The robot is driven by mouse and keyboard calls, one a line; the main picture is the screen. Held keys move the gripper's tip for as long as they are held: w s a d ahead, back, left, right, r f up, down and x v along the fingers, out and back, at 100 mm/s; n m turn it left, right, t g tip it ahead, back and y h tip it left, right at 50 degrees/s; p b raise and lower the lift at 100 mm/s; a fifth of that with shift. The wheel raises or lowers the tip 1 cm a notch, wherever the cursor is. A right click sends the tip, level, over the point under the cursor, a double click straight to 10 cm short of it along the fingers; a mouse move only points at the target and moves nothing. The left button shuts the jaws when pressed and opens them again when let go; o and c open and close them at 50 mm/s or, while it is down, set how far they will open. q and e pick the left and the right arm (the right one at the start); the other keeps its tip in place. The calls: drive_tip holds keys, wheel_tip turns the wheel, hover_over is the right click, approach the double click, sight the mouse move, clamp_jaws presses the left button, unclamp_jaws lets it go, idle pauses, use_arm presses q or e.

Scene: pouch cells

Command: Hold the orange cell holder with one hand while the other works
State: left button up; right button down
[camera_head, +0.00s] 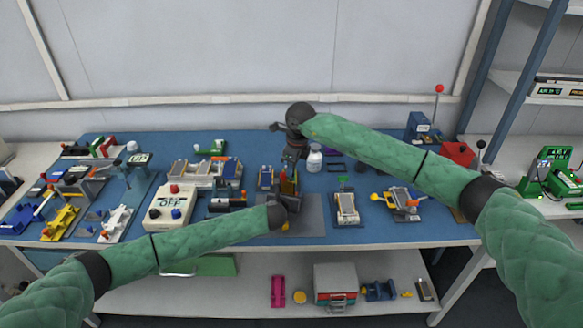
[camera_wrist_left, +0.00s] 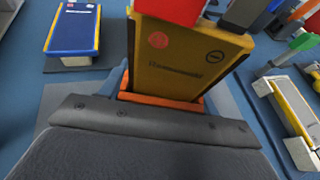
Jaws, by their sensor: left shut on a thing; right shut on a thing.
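The orange cell holder (camera_wrist_left: 165,100) shows in the left wrist view as a low orange edge around the foot of an upright yellow pouch cell (camera_wrist_left: 180,65). My left gripper (camera_head: 285,207) is shut on the holder, low on the blue table; its dark jaws hide most of it. The cell also shows in the head view (camera_head: 288,187). A red block (camera_wrist_left: 175,8) and a grey piece (camera_wrist_left: 240,12) are at the cell's top edge. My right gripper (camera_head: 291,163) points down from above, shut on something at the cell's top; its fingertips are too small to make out.
A grey mat (camera_head: 310,215) lies under the work spot. A white box marked OFF (camera_head: 170,207) stands to the left. A white bottle (camera_head: 314,158) stands close behind on the right. Small fixtures (camera_head: 346,207) and (camera_head: 402,203) stand to the right. A bare strip of table runs along the front.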

drive_tip(key=shift+f, duration=1.35)
idle(0.5)
drive_tip(key=c, duration=1.4)
unclamp_jaws()
drive_tip(key=shift+o, duration=0.2)
drive_tip(key=shift+r, duration=0.1)
wheel_tip(320, 180, up, 12)
drive_tip(key=s+d, duration=0.1)
drive_tip(key=shift+d+f, duration=0.2)
drive_tip(key=shift+d, duration=0.1)
